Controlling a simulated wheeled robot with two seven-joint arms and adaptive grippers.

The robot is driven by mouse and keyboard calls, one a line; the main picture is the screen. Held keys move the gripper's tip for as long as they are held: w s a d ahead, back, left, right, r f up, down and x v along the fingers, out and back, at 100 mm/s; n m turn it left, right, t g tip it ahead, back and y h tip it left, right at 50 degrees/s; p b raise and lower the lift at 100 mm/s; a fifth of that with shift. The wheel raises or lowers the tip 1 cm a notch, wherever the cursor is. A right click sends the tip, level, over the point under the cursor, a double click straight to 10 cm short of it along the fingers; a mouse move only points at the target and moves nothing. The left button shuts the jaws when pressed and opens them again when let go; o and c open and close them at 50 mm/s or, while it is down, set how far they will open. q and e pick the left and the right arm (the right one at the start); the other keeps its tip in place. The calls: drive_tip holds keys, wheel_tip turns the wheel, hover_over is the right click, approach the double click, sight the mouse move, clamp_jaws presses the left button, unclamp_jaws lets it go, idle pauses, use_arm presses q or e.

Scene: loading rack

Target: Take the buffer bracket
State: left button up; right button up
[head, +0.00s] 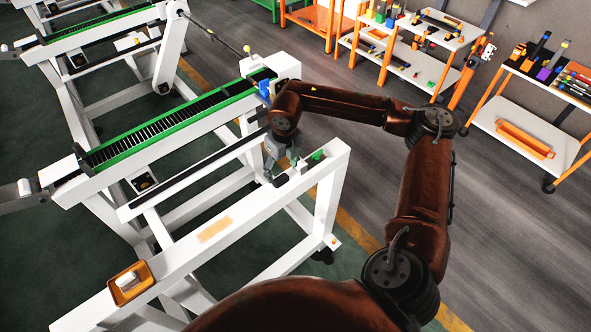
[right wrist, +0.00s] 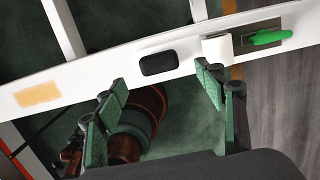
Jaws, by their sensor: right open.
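I cannot tell for sure which part is the buffer bracket. A small black pad (right wrist: 158,63) sits on the white beam of the loading rack (head: 215,228). Beside it are a small white block (right wrist: 217,48) and a green piece (right wrist: 265,37), which also shows in the head view (head: 318,155). My right gripper (head: 276,168) is open and empty at the beam, close to the black pad. In the right wrist view its two fingers (right wrist: 160,102) are spread wide, with the pad ahead of the gap. My left gripper is not in view.
An orange tray (head: 114,290) holding white pieces sits at the beam's left end. A green-edged roller track (head: 165,128) runs behind the beam. Shelf carts with parts (head: 520,130) stand at the right. The grey floor (head: 350,120) between is open.

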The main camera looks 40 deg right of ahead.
sight(280, 178)
drive_tip(key=f, duration=0.1)
drive_tip(key=f+p, duration=0.1)
drive_tip(key=f, duration=0.2)
drive_tip(key=shift+w+f+p, duration=0.15)
drive_tip(key=shift+w+p, duration=0.15)
drive_tip(key=shift+w, duration=0.1)
drive_tip(key=shift+f, duration=0.25)
drive_tip(key=shift+a, duration=0.1)
drive_tip(key=shift+c, duration=0.5)
drive_tip(key=c, duration=1.4)
drive_tip(key=shift+r, duration=0.1)
